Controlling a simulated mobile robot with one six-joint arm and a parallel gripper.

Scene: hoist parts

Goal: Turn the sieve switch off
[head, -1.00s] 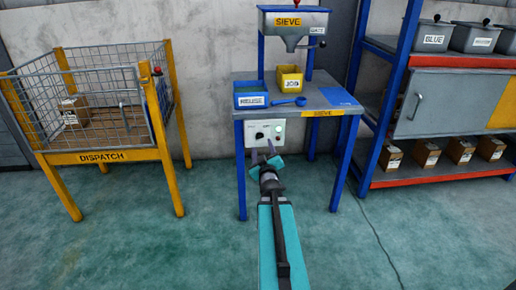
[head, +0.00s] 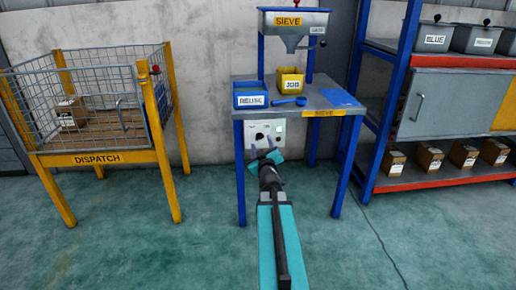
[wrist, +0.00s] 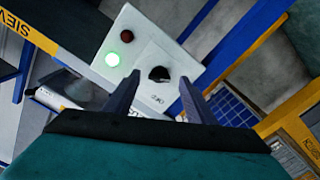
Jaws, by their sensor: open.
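The sieve switch is a black knob (wrist: 159,73) on a pale control panel (head: 262,133) below the sieve table's top. In the wrist view, a green lamp (wrist: 112,59) on the panel is lit, and a red lamp (wrist: 126,38) beside it looks dark. My gripper (wrist: 158,96) is open and empty, its two dark fingers pointing at the panel with the knob between and beyond their tips. In the head view my gripper (head: 264,153) is just in front of the panel's lower part. The sieve hopper (head: 292,24) stands above the table.
The sieve table (head: 290,97) carries a blue REUSE bin (head: 250,99), a yellow JOB bin (head: 290,84) and a blue scoop (head: 292,101). A yellow DISPATCH cage (head: 110,158) stands left, a blue-framed shelf (head: 440,178) right. The floor in front is clear.

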